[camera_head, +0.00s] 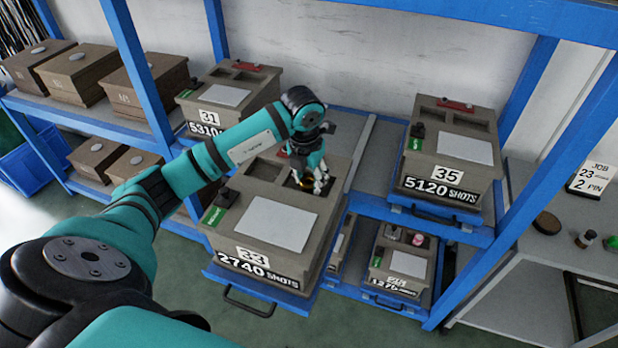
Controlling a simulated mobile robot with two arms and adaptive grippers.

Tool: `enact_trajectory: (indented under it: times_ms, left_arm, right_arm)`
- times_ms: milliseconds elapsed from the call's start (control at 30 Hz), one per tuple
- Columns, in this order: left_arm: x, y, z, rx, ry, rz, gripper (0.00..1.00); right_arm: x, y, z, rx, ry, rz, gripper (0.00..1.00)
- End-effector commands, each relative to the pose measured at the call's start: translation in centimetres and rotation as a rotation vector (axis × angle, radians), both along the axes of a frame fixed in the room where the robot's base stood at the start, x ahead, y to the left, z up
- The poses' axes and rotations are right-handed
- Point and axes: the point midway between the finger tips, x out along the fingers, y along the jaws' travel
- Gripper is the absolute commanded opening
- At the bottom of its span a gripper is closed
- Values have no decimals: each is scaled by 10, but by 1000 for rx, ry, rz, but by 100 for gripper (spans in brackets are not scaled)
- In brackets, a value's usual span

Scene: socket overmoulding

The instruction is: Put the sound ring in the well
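My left arm reaches in from the left, and my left gripper (312,184) points down at the right-hand well (296,180) in the top of the box marked 33 (325,213). A small orange-yellow spot (305,184) shows at the fingertips; it may be part of a ring, but it is too small to tell. I cannot tell whether the fingers are shut on it or how deep they reach. A second well (264,170) lies to the left in the same box top. My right gripper is not in view.
Box 33 stands on a pulled-out blue tray (262,303). Similar boxes 31 (232,88) and 35 (452,125) stand behind and to the right. Blue rack posts (137,65) rise close by. A bench (570,262) with small items is at the right.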

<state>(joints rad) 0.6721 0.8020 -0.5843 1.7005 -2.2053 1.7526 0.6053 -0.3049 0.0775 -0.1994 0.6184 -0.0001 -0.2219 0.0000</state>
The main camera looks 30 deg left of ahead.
Motion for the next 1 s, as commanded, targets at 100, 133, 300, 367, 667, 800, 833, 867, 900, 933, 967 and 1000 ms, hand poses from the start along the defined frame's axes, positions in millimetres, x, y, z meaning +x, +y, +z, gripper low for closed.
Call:
enact_trajectory:
  times_ms: [100,133,300,367,667,800,833,867,900,933,967,1000]
  left_arm:
    - [0,0,0,0,1,0,56]
    - [0,0,0,0,1,0,60]
    - [0,0,0,0,1,0,60]
    - [0,0,0,0,1,0,60]
    - [-2,0,31,2,-7,0,60]
    - [-6,0,63,1,-7,0,60]
    - [-6,-1,69,0,-8,0,60]
    - [-8,0,75,2,-7,0,60]
    - [-9,-1,84,1,-6,0,60]
    - [-9,-1,89,1,-6,0,60]
    - [-10,-1,95,1,-6,1,60]
    - [-11,-1,101,1,-5,1,60]
  right_arm:
    - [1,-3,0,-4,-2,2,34]
    - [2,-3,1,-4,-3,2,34]
    - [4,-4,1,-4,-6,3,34]
    - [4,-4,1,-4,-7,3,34]
    - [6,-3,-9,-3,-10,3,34]
    - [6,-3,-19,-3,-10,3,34]
    - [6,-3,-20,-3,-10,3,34]
    - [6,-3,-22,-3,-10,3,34]
    - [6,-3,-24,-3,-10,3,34]
    - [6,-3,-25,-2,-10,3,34]
    - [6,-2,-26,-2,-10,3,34]
    - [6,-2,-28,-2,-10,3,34]
